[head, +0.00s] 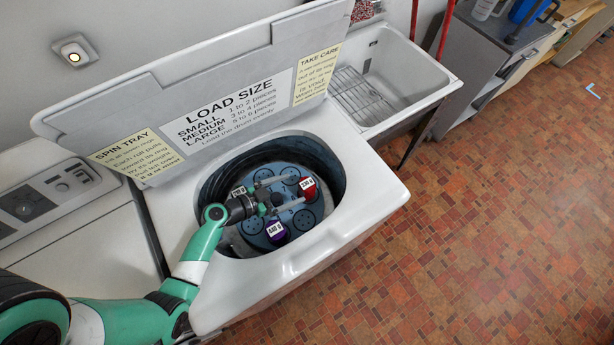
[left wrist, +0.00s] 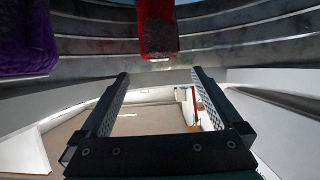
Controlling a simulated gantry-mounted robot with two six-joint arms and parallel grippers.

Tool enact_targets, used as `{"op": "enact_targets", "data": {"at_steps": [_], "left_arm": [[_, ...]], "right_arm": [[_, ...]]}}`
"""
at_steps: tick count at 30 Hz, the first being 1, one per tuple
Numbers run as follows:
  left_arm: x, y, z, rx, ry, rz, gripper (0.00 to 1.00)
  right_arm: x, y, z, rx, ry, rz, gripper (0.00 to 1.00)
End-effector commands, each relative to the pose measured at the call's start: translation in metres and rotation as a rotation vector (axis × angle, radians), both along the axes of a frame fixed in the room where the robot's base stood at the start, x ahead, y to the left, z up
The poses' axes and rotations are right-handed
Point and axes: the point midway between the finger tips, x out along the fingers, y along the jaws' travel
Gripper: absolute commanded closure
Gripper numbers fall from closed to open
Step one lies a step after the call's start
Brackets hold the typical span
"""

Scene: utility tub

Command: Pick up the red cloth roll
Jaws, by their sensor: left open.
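The red cloth roll (head: 308,188) with a white label stands in the blue tray at the right side of the tub's drum. It also shows in the left wrist view (left wrist: 158,32), at the top centre, ahead of the gap between my fingertips. My left gripper (head: 292,191) is inside the drum opening, open and empty, its fingers pointing towards the red roll. In the left wrist view its fingers (left wrist: 159,75) are spread, with no cloth between them. Whether the tips touch the roll is unclear. My right gripper is out of view.
A purple roll (head: 277,231) stands nearer the front of the blue tray (head: 252,222); it also shows in the left wrist view (left wrist: 26,40). A labelled item (head: 238,190) is partly hidden by my gripper. The tub rim (head: 352,150) surrounds the opening; the raised lid (head: 215,85) stands behind.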

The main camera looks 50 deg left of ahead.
Motion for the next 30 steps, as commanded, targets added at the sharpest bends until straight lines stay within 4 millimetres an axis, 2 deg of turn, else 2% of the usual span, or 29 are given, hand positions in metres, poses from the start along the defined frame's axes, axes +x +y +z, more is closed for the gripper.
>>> {"op": "enact_targets", "data": {"at_steps": [5,11,15,21,23,30], "left_arm": [[0.008,-0.002,-0.004,0.001,0.000,-0.001,0.00],[0.035,-0.007,-0.022,0.001,0.000,-0.004,0.00],[0.049,-0.009,-0.027,0.001,-0.001,-0.002,0.00],[0.050,-0.009,-0.027,0.001,-0.001,0.000,0.00],[0.050,-0.009,-0.026,0.002,-0.001,-0.001,0.07],[0.050,-0.009,-0.026,0.002,-0.001,-0.001,0.50]], "right_arm": [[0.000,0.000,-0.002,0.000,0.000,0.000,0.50],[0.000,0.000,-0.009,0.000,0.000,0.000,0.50],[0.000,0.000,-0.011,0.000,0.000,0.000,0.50],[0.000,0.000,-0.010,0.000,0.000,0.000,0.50],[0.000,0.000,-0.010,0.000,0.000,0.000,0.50],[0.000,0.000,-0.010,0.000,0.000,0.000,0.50]]}}
